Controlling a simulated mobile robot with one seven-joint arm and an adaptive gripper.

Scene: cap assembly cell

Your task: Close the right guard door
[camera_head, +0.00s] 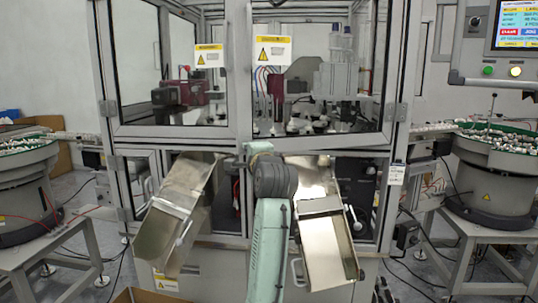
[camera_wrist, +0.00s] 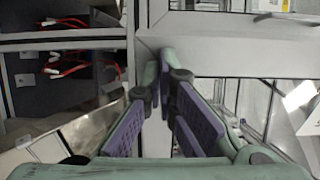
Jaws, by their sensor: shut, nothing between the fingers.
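The right guard door (camera_head: 322,141) is a clear panel in a grey metal frame with a yellow-and-white warning label, at the upper right of the cell front in the head view. It looks nearly in line with the front, but I cannot tell whether it is fully shut. My gripper (camera_wrist: 165,72) shows in the wrist view, with purple pads and teal fingers. Its tips are together and empty, close to a pale frame corner (camera_wrist: 230,45); contact is unclear. In the head view my arm hides the fingers near the door's lower left corner.
The left guard door (camera_head: 165,132) is beside it, also labelled. Two metal chutes, left (camera_head: 160,230) and right (camera_head: 325,250), stick out below, on either side of my arm. Bowl feeders stand at left (camera_head: 25,185) and right (camera_head: 495,180). A control panel (camera_head: 485,75) hangs at upper right.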

